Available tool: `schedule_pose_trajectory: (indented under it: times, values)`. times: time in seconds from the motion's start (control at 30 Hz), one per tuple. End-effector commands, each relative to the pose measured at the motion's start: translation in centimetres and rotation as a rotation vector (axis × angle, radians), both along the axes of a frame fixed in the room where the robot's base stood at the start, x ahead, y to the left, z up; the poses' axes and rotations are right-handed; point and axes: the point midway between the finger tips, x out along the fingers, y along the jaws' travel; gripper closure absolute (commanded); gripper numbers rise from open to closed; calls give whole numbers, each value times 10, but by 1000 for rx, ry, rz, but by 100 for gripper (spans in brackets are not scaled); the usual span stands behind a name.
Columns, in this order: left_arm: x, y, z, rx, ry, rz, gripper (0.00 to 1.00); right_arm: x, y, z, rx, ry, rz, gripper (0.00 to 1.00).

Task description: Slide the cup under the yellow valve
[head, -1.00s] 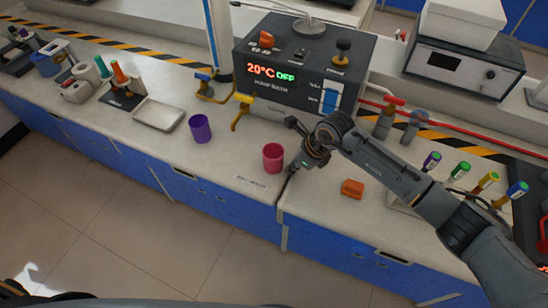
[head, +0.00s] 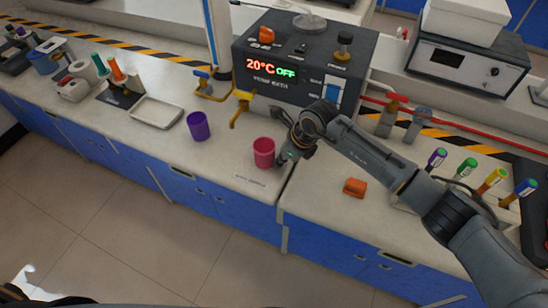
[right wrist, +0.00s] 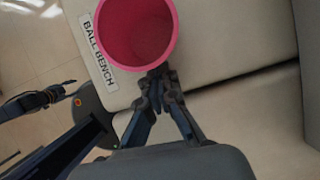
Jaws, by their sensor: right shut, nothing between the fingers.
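The pink-red cup (head: 264,152) stands upright and open at the top near the counter's front edge. The yellow valve (head: 243,104), with its spout, is behind it and a little to the left, at the front of the heating bath. My right gripper (head: 284,158) is shut and empty, low against the cup's right side. In the right wrist view, the closed fingertips (right wrist: 158,72) are at the outside of the cup wall (right wrist: 137,28), seemingly touching it; the cup looks empty. My left gripper is not in view.
A purple cup (head: 198,125) stands left of the pink-red one. A white tray (head: 157,112) lies farther left. The bath (head: 300,62) reads 20°C OFF. An orange block (head: 355,187) is on the right. The counter between cup and valve is clear.

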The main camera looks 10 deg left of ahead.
Motion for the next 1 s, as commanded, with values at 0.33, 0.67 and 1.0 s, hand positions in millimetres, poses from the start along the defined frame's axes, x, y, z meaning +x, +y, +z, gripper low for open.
schedule_pose_trajectory:
  times: [0.33,0.67,1.0]
  values:
    - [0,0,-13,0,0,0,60,6,15,-1,1,0,0,100]
    - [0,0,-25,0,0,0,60,12,29,-2,1,-1,0,100]
    - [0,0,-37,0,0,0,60,17,43,-2,0,0,1,100]
